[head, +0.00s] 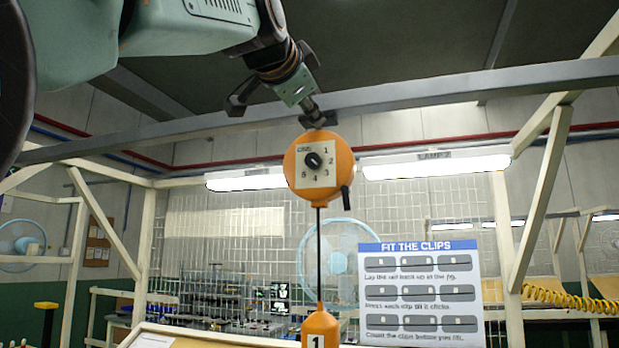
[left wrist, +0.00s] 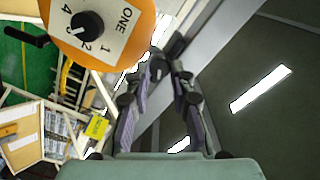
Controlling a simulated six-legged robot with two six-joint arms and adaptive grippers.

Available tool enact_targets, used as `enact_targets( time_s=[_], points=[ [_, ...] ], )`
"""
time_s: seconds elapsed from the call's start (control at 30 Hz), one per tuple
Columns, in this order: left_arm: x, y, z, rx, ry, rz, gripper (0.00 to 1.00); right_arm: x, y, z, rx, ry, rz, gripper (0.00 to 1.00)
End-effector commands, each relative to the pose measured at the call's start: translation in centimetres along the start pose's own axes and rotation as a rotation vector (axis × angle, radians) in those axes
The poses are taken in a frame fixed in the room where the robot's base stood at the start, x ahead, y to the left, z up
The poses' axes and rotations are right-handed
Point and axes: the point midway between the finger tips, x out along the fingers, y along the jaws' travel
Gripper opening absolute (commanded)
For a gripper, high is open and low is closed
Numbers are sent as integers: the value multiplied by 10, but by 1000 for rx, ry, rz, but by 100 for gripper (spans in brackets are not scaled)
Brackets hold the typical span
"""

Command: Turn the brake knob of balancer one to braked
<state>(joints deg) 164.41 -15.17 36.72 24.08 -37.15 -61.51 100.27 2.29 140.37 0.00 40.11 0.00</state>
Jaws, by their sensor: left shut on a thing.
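Balancer one (head: 305,190) is an orange round housing hanging under the grey rail, with a plate marked ONE and numbers. A round black knob (head: 313,160) sits on that plate; it also shows in the left wrist view (left wrist: 88,25). A black lever (head: 346,198) sticks out at the housing's lower right. My left gripper (head: 316,113) is at the top of the housing, beside the rail. In the left wrist view its fingers close on a small dark piece (left wrist: 158,68); I cannot tell whether this is the brake knob or part of the hanger. My right gripper is not in view.
The grey rail (head: 420,95) crosses just behind my left gripper. A cable runs down from the balancer to a lower orange piece (head: 320,326). A clip instruction board (head: 420,295) stands to the right. A blue fan (head: 330,262) and a wire-mesh wall are behind.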

Motion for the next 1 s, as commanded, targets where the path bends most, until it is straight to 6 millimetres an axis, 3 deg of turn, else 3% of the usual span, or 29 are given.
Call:
enact_targets(
  time_s=[0.5, 1.0],
  points=[
    [3, 5, 4, 357, -15, 11, 0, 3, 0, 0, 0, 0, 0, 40],
    [2, 4, 3, 440, -16, 7, 0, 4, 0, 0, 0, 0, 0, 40]
  ],
)
